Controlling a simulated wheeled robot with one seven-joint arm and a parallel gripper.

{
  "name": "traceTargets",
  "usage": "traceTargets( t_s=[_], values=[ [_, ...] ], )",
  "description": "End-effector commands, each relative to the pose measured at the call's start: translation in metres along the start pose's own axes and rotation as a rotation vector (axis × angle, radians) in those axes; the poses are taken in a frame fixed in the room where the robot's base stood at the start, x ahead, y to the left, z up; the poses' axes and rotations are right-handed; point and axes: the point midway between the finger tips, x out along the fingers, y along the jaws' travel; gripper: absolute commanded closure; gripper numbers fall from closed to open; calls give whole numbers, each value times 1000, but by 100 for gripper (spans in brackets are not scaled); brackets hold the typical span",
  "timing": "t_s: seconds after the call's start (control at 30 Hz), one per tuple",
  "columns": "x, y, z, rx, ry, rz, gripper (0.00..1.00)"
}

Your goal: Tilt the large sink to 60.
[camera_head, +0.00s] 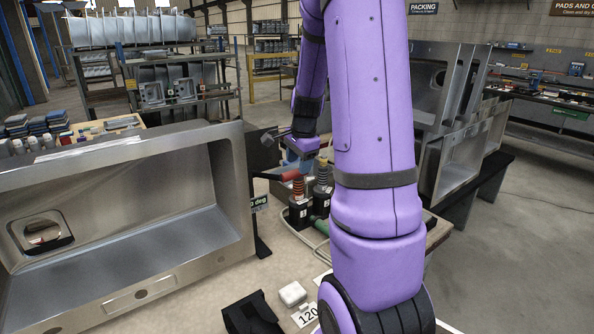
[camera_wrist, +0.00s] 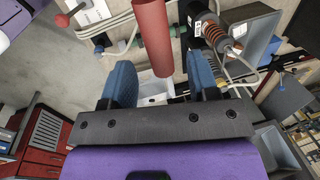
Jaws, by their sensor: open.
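The large sink (camera_head: 228,185) is a grey steel basin at the left of the head view, standing steeply with its hollow facing me. A partly hidden "deg" label (camera_head: 258,203) is at its right edge. My gripper (camera_head: 300,158) is beyond my purple arm, to the right of the sink. In the wrist view my gripper (camera_wrist: 160,72) has its blue pads apart. A red cylindrical handle (camera_wrist: 152,35) shows between and beyond the pads; I cannot tell if it lies within their reach. The handle also shows below the gripper in the head view (camera_head: 290,175).
Black units with coiled springs (camera_head: 323,185) stand on the bench below my gripper. A white block (camera_head: 293,294), a black object (camera_head: 252,315) and a "120" card (camera_head: 309,315) lie in front. More steel sinks (camera_head: 470,160) stand at right. Open floor is at far right.

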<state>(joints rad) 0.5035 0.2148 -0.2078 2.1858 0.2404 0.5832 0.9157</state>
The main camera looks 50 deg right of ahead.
Motion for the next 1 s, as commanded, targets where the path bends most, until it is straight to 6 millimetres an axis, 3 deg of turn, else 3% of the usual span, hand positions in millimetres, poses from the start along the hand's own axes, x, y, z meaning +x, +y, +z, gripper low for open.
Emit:
traceTargets(
  t_s=[0.2,0.6,0.83,0.87,1.0],
  values=[
    [26,0,0,-1,0,1,45],
    [32,0,0,-2,0,0,45],
    [32,0,0,-2,0,0,96],
    [32,0,0,-2,0,0,100],
    [32,0,0,-2,0,1,100]
  ],
)
